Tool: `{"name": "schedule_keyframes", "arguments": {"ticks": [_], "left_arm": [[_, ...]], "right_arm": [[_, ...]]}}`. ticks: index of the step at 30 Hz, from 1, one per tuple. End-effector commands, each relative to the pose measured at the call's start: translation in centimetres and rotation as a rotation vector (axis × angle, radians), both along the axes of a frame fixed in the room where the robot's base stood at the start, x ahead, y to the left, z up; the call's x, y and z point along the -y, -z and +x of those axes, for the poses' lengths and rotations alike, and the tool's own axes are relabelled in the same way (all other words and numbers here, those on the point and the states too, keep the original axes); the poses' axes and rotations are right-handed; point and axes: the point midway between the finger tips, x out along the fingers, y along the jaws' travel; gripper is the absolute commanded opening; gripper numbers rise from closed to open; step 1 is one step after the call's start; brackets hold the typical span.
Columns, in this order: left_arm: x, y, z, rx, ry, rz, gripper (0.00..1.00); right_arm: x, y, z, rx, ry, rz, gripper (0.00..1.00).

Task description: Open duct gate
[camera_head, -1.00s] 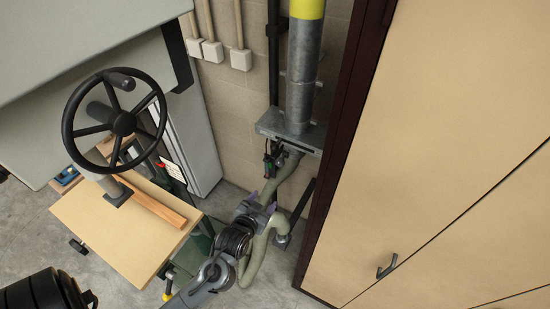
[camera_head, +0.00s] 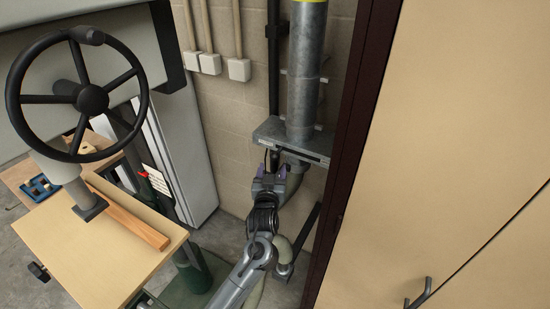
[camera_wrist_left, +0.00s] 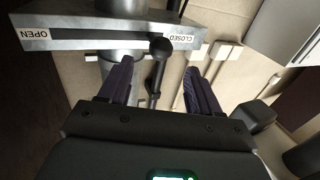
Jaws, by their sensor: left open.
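The duct gate (camera_head: 290,140) is a flat grey metal plate at the foot of a galvanised vertical duct. In the left wrist view the gate (camera_wrist_left: 75,39) carries an OPEN label (camera_wrist_left: 35,34) at left and a CLOSED label (camera_wrist_left: 181,39) at right. A dark round-knobbed handle (camera_wrist_left: 159,49) stands at the slot, close to the CLOSED label. My left gripper (camera_head: 270,169) is just below the gate. In the left wrist view the gripper (camera_wrist_left: 157,72) is open, with one finger on each side of the handle; contact cannot be told. My right gripper is out of view.
A dark-framed tan cabinet (camera_head: 450,130) stands close on the right. A black handwheel (camera_head: 92,98) and a wooden worktop (camera_head: 95,250) are at left. Wall boxes with conduits (camera_head: 239,69) are behind. A pale green hose (camera_head: 283,250) hangs beside my left arm.

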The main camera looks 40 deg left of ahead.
Motion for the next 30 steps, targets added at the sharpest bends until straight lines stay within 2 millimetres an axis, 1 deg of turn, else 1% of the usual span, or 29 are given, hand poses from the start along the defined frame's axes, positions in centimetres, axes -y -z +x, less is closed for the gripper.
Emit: {"name": "schedule_keyframes", "arguments": {"ticks": [1,6,12,15,21,28,29,30], "left_arm": [[-0.5,-0.1,0.7,0.0,0.0,0.002,0.63],[-2.2,0.0,3.0,-0.001,0.0,0.002,0.63],[-3.8,0.0,5.1,-0.001,0.001,0.002,0.63],[-4.4,0.0,5.8,-0.001,0.0,0.001,0.63],[-4.8,0.0,6.4,0.0,0.0,0.0,0.63],[-4.8,0.0,6.4,0.0,0.001,0.0,0.63],[-4.9,0.0,6.4,0.0,0.001,0.0,0.62],[-4.8,0.0,6.4,0.0,0.001,0.0,0.56]], "right_arm": [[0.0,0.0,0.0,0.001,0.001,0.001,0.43],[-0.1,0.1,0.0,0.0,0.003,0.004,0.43],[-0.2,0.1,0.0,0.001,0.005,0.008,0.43],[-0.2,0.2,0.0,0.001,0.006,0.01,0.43],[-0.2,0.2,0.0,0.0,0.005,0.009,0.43],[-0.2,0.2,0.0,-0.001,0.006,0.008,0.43],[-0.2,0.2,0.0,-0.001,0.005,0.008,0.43],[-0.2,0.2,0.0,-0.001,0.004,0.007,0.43]]}}
